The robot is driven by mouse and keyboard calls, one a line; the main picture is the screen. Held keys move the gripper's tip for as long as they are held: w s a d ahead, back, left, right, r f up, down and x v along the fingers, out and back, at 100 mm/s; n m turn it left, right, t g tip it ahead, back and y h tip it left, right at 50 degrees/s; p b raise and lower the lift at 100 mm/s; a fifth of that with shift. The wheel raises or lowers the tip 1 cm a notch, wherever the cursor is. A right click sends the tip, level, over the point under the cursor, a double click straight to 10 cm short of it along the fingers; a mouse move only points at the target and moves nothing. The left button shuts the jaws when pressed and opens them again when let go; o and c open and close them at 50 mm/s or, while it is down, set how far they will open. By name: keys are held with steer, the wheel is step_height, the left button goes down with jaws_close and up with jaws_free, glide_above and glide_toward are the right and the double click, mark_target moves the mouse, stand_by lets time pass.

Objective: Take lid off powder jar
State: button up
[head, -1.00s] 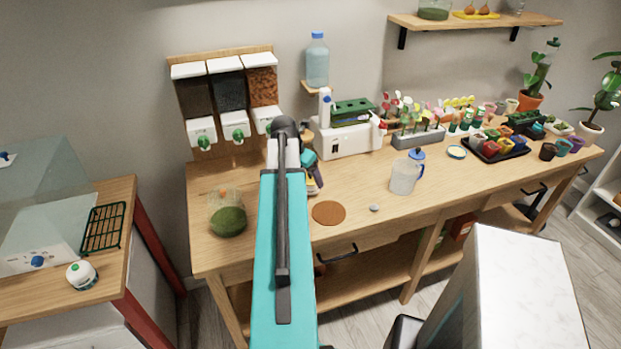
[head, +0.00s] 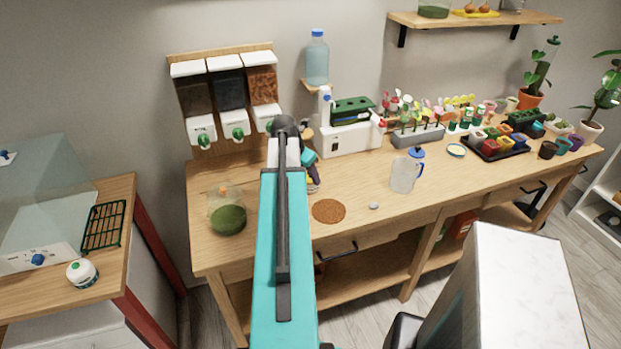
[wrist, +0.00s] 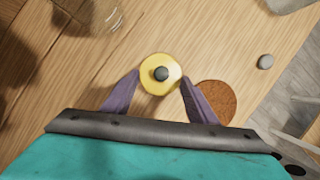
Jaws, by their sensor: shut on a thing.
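In the wrist view a round yellow lid (wrist: 160,74) with a dark grey knob sits between the purple fingers of my gripper (wrist: 160,85). The fingers are shut on its sides. The lid hides whatever lies straight below it, so I cannot tell whether it rests on a jar. In the head view my gripper (head: 313,183) is over the wooden bench, left of the middle, and my teal arm hides much of that area.
A brown round mat (head: 328,211) lies just right of my gripper, with a grey pebble (head: 374,205) and a clear jug (head: 403,174) beyond. A container with green contents (head: 228,219) stands left. A white appliance (head: 346,137) stands behind. The bench's front is mostly clear.

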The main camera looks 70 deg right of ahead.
mark_target(307, 179)
steer(key=shift+r, duration=0.15)
step_height(307, 179, up, 10)
steer(key=b, duration=0.2)
stand_by(0.7)
stand_by(0.6)
steer(key=w+a+f+m+b, duration=0.1)
steer(key=w+a+f, duration=0.1)
steer(key=w+a, duration=1.25)
steer(key=w+a+f+b, duration=0.1)
steer(key=w+a+f, duration=0.1)
steer(key=w+a, duration=1.25)
steer(key=w+a+f, duration=0.1)
steer(key=w+a, duration=0.3)
steer(key=a, duration=0.8)
steer(key=w+a+f+m, duration=0.1)
steer(key=w+a, duration=0.3)
steer(key=a, duration=0.8)
steer(key=w+a+m+g, duration=0.1)
steer(key=w+a, duration=0.3)
steer(key=a, duration=0.9)
steer(key=shift+f+b, duration=0.3)
steer(key=shift+f, duration=0.1)
